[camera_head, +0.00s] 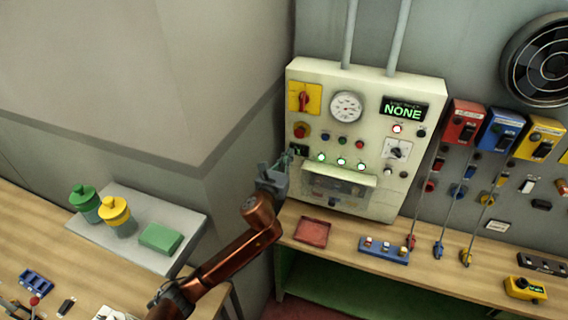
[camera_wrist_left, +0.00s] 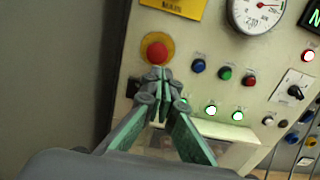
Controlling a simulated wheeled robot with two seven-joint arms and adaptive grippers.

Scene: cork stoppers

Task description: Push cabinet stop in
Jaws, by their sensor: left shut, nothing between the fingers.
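The cabinet stop is a red mushroom button (camera_head: 301,130) at the left of the cream control cabinet (camera_head: 345,185), below the yellow main switch plate. In the left wrist view the red button (camera_wrist_left: 157,51) sits on a yellow ring, just beyond the fingertips. My left gripper (camera_head: 288,157) is at the cabinet's left edge, a little below the button in the head view. In the left wrist view its green-lined fingers (camera_wrist_left: 157,78) are shut and empty. A gap shows between fingertips and button in the head view. My right gripper is not in view.
Green lamps (camera_head: 341,161) glow beside the gripper, and a display (camera_head: 403,110) reads NONE. A red rotary switch (camera_head: 304,97) is above the stop. A red tray (camera_head: 313,231) lies on the bench below. A grey wall corner is close on the left.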

